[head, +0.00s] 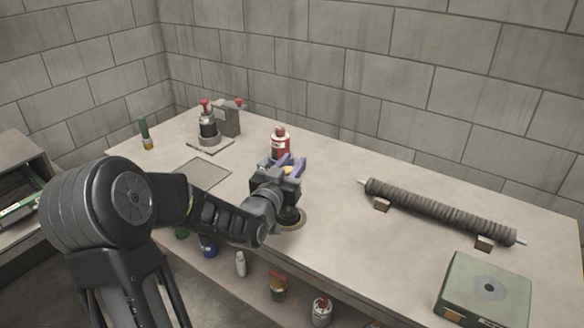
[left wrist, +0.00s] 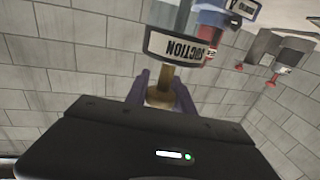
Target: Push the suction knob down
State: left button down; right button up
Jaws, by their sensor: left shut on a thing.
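My left gripper (head: 287,163) has purple fingers and is over the middle of the workbench. A yellowish piece shows between the fingers. In the left wrist view the same gripper (left wrist: 163,92) is shut on a brass-coloured knob (left wrist: 160,95). A white label reading SUCTION (left wrist: 180,48) appears upside down right beside the knob, so this looks like the suction knob. Much of the knob is hidden by the fingers. A dark round base (head: 290,216) with a tan ring shows on the bench just below the gripper. My right gripper is not in view.
A red-topped device (head: 208,122) and a grey box (head: 229,119) stand at the back left. A ribbed dark tube (head: 440,210) lies at right; a green box (head: 485,290) sits front right. The bench is clear between.

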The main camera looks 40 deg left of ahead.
pick_arm(q)
jog(key=shift+f, duration=0.35)
jog(key=c, duration=1.4)
grip_release()
jog(key=shift+c, duration=0.2)
jog(key=o, duration=0.4)
jog(key=shift+r, duration=0.1)
jog(key=v, duration=0.7)
jog(key=shift+s+b, duration=0.35)
jog(key=shift+s, duration=0.05)
